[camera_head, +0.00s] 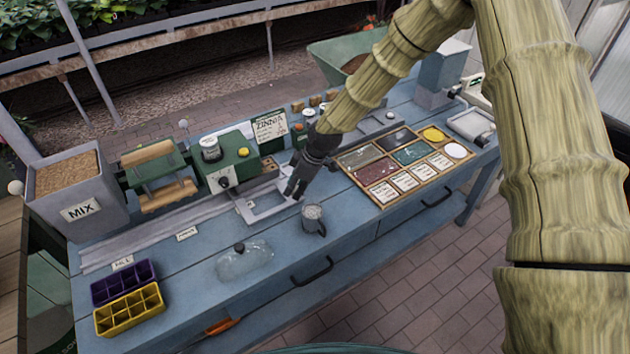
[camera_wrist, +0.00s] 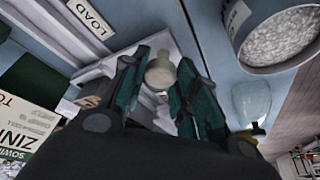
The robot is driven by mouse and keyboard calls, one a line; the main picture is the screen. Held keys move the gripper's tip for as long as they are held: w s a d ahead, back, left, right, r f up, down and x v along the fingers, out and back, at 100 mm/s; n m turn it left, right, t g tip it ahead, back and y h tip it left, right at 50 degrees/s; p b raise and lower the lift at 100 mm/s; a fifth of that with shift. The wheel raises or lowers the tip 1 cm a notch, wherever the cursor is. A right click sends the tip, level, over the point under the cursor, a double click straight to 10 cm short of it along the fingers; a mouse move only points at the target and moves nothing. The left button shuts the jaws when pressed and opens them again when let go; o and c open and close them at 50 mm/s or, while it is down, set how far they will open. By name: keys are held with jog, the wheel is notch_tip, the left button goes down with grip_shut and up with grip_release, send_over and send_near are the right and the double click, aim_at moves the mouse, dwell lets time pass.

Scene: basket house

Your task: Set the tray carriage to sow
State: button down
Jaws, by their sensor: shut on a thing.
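The tray carriage (camera_head: 268,213) is an empty light-grey open frame at the right end of a pale rail (camera_head: 130,245) on the blue bench. My gripper (camera_head: 295,190) is at the carriage's right end, pointing down. In the wrist view my gripper (camera_wrist: 160,85) has its dark green fingers on both sides of a round pale knob (camera_wrist: 160,73), shut on it. Part of the carriage frame also shows there, beside a LOAD label (camera_wrist: 90,17). Along the rail are a FILL label (camera_head: 122,262) and another label (camera_head: 187,235) too small to read.
A green seeder machine (camera_head: 235,172) and a ZINNIA card (camera_head: 269,127) stand behind the carriage. A metal cup (camera_head: 313,219) and a clear dome (camera_head: 244,261) stand in front. Purple (camera_head: 124,281) and yellow (camera_head: 130,309) cell trays lie front left; a seed box (camera_head: 378,203) is right.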

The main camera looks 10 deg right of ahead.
jog(key=a, duration=0.2)
jog(key=s+a, duration=0.1)
jog(key=a, duration=0.1)
jog(key=s+a, duration=0.1)
jog(key=a, duration=0.1)
jog(key=shift+s+a+b, duration=0.15)
jog(key=shift+a+b, duration=0.15)
jog(key=shift+b, duration=0.1)
jog(key=c, duration=1.1)
grip_release()
jog(key=shift+d+r, duration=0.1)
jog(key=shift+r, duration=0.05)
jog(key=v, duration=1.1)
jog(key=shift+s+d+r, duration=0.15)
jog(key=shift+d+r, duration=0.05)
jog(key=shift+r, duration=0.15)
